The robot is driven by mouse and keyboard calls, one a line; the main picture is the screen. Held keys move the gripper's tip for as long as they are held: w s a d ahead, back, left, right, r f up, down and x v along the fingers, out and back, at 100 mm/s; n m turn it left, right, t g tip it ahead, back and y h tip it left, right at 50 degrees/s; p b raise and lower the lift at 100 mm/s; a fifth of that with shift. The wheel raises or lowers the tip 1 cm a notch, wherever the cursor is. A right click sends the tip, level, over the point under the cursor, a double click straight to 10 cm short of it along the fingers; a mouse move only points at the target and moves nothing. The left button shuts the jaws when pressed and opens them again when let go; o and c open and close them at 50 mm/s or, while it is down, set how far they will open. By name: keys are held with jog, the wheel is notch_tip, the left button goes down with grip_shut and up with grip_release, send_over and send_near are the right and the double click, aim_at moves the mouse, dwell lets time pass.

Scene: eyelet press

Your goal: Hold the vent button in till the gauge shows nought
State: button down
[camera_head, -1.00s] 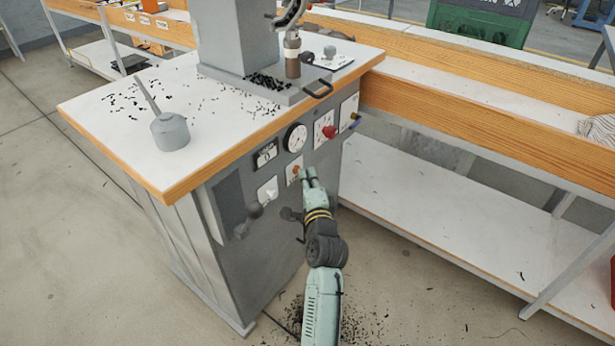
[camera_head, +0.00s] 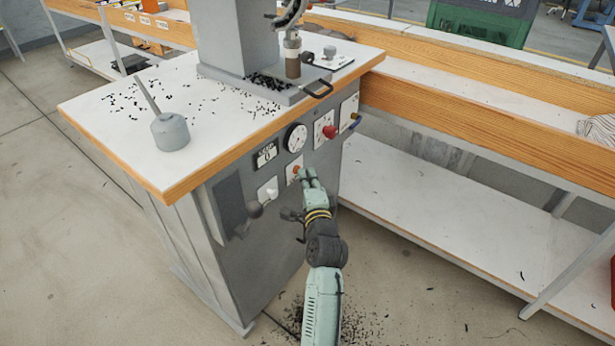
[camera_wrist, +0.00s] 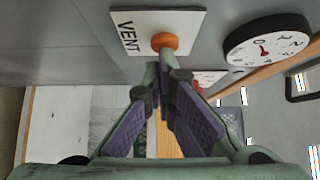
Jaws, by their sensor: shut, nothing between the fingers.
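The orange vent button (camera_wrist: 165,42) sits on a white plate marked VENT (camera_wrist: 128,30) in the wrist view. In the head view the button (camera_head: 296,169) shows small on the grey front panel of the press. My gripper (camera_wrist: 163,68) is shut and empty, with its fingertips right by the button; I cannot tell whether they touch it. In the head view my gripper (camera_head: 304,176) is at the panel. The round gauge (camera_wrist: 268,44) has a black rim and a red pointer; its reading is too small to be sure of. It also shows in the head view (camera_head: 294,138).
A counter (camera_head: 265,155), a white switch plate (camera_head: 268,190) and a red knob (camera_head: 330,131) are close by on the panel. A dark ball-ended lever (camera_head: 254,209) sticks out to the left. An oil can (camera_head: 170,131) stands on the tabletop. Open floor lies left.

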jog(key=shift+a+y, duration=0.3)
jog(key=shift+a, duration=0.3)
jog(key=d+v, duration=0.1)
jog(key=v, duration=0.6)
jog(key=shift+s, duration=0.3)
